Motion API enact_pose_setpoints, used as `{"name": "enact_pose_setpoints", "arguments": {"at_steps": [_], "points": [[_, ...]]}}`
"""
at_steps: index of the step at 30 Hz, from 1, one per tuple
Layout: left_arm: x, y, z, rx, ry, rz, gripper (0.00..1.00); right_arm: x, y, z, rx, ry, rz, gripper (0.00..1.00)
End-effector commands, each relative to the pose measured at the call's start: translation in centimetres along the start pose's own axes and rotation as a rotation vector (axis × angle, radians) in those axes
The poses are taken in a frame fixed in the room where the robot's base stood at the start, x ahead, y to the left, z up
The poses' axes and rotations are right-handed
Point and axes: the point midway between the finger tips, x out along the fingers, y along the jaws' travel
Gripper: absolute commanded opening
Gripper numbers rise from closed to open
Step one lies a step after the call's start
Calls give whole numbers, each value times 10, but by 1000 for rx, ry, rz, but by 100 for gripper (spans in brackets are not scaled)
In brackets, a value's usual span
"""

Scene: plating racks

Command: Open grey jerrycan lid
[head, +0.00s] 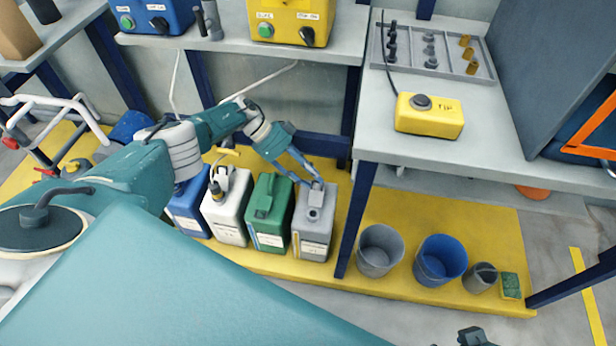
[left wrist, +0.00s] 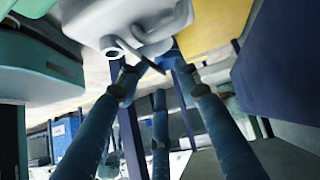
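The grey jerrycan (head: 312,238) stands upright on the yellow lower platform, at the right end of a row of jerrycans. A thin flat grey piece (left wrist: 142,57), seemingly the lid, sticks out beside the spout. My left gripper (head: 312,180) is at the jerrycan's top, just behind the spout. In the left wrist view its fingertips (left wrist: 159,74) are apart, with the flat piece's end between them; contact is unclear. A dark part at the head view's bottom edge may be my right gripper (head: 475,338).
Green (head: 268,212), white (head: 228,208) and blue (head: 188,208) jerrycans stand close left of the grey one. A dark blue table leg (head: 357,215) is close on its right. Beyond are a grey bucket (head: 380,250) and a blue bucket (head: 440,260). The workbench (head: 390,150) overhangs the platform.

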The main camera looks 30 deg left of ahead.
Motion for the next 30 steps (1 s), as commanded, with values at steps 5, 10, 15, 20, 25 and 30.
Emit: {"name": "enact_pose_setpoints", "arguments": {"at_steps": [5, 10, 15, 20, 25, 30], "points": [[0, -7, -1, 3, 1, -22, 25, 1, 0, 0, 0, 0, 0, 40], [1, -6, 0, 1, -1, -21, 25, 1, 0, 0, 0, 1, 0, 40], [-8, -7, 1, 1, -3, -23, 25, 1, 0, -1, 2, 3, -1, 40], [-36, -4, 1, 2, -4, -18, 25, 1, 0, -1, 1, 2, -1, 40], [-74, -2, 1, 2, -4, -13, 25, 1, 0, -1, 1, 2, 0, 40], [-104, 1, -1, 3, -2, -7, 25, 1, 0, 0, 1, 1, 0, 40]]}}
